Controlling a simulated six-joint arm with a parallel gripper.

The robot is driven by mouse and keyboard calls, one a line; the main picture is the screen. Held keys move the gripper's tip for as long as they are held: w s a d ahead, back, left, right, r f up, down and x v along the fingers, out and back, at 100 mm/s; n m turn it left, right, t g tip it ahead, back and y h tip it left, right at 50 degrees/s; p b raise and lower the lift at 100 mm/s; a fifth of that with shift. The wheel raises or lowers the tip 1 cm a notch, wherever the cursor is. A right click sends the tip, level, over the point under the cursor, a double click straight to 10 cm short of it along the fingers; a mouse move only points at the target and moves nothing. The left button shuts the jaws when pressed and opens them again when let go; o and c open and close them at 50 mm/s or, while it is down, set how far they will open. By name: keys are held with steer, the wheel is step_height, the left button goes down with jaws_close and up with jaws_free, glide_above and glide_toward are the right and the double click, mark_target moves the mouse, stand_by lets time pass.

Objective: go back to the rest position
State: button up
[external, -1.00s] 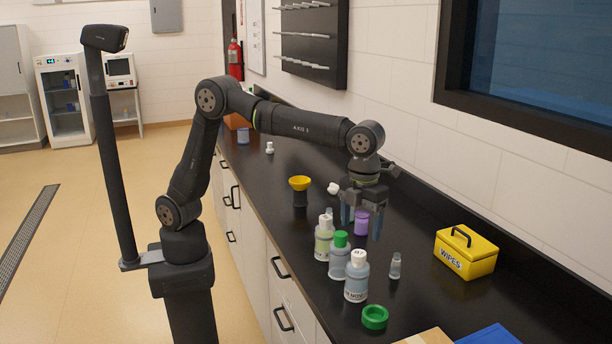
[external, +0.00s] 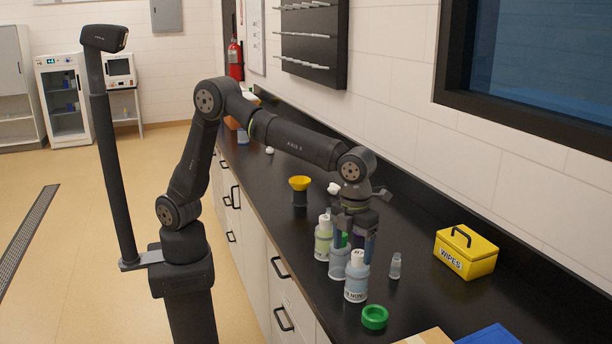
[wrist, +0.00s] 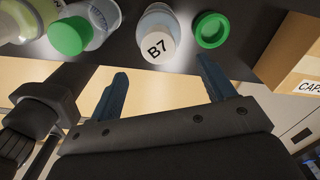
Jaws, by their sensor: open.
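My gripper (external: 356,243) is open and points down over the black counter, just behind the row of bottles in the external view. Its fingers (wrist: 161,70) are apart with nothing between them in the wrist view. The row holds a bottle with a pale liquid and white cap (external: 323,240), a green-capped bottle (external: 338,265) and a white-capped bottle (external: 356,280), whose cap reads B7 in the wrist view (wrist: 159,46). Whether a finger touches a bottle cannot be told.
A green ring (external: 375,317) and a small grey vial (external: 395,266) stand near the bottles. A yellow wipes box (external: 466,253) is at right. A yellow funnel (external: 300,184) stands farther back. A cardboard box (wrist: 290,55) labelled CAPS shows in the wrist view.

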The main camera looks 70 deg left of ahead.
steer(key=s+d+r, duration=0.2)
steer(key=s+r, duration=0.7)
steer(key=r, duration=0.1)
steer(key=w+a+n, duration=0.2)
steer(key=w+a, duration=0.5)
steer(key=a, duration=0.4)
steer(key=w+a+n, duration=0.2)
steer(key=w+a, duration=0.5)
steer(key=a, duration=0.4)
steer(key=w+a+n, duration=0.3)
steer(key=w+a, duration=0.4)
steer(key=a, duration=0.4)
steer(key=shift+a+r, duration=0.2)
steer(key=shift+r, duration=0.25)
